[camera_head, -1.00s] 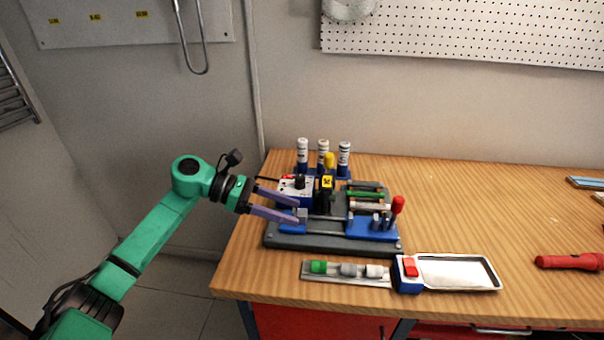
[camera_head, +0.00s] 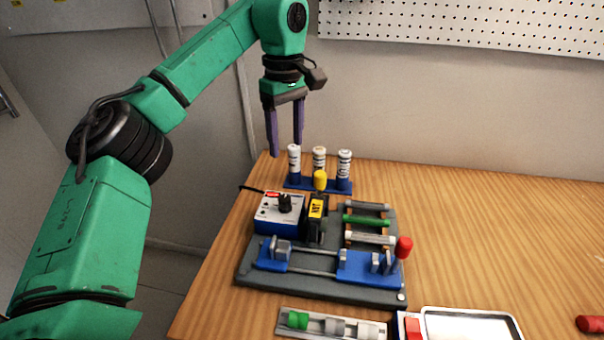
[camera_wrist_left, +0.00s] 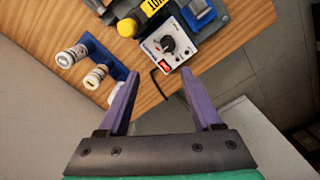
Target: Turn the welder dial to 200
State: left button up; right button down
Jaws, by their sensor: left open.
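The welder is a white-topped blue box (camera_head: 268,214) at the left end of a grey base plate on the wooden workbench. Its black dial (camera_head: 285,202) sits on the top face, beside a red patch. In the left wrist view the dial (camera_wrist_left: 168,44) is at the upper middle, beyond the fingertips; its setting is too small to read. My left gripper (camera_head: 286,148) points down with its two purple fingers apart and empty. It hangs above and behind the welder, near the rack of white bottles. My right gripper is in neither view.
A blue rack holds white bottles (camera_head: 319,158) behind the welder. A yellow-topped black tool (camera_head: 316,218) stands right beside the box. The blue clamp fixture (camera_head: 368,268) and a red knob (camera_head: 404,247) are to the right. The bench's right side is mostly clear.

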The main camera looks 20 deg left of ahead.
pick_arm(q)
jog(key=b, duration=0.1)
send_over(284, 198)
jog(key=s, duration=0.1)
notch_tip(284, 198, down, 7)
jog(key=shift+r, duration=0.1)
jog(key=f, duration=0.2)
jog(key=shift+w+f, duration=0.35)
jog(key=f, duration=0.3)
jog(key=shift+w+f, duration=0.1)
jog(key=shift+w, duration=0.25)
jog(key=shift+s+f, duration=0.15)
jog(key=shift+f, duration=0.15)
jog(key=shift+s, duration=0.15)
jog(key=shift+f, duration=0.1)
grip_shut()
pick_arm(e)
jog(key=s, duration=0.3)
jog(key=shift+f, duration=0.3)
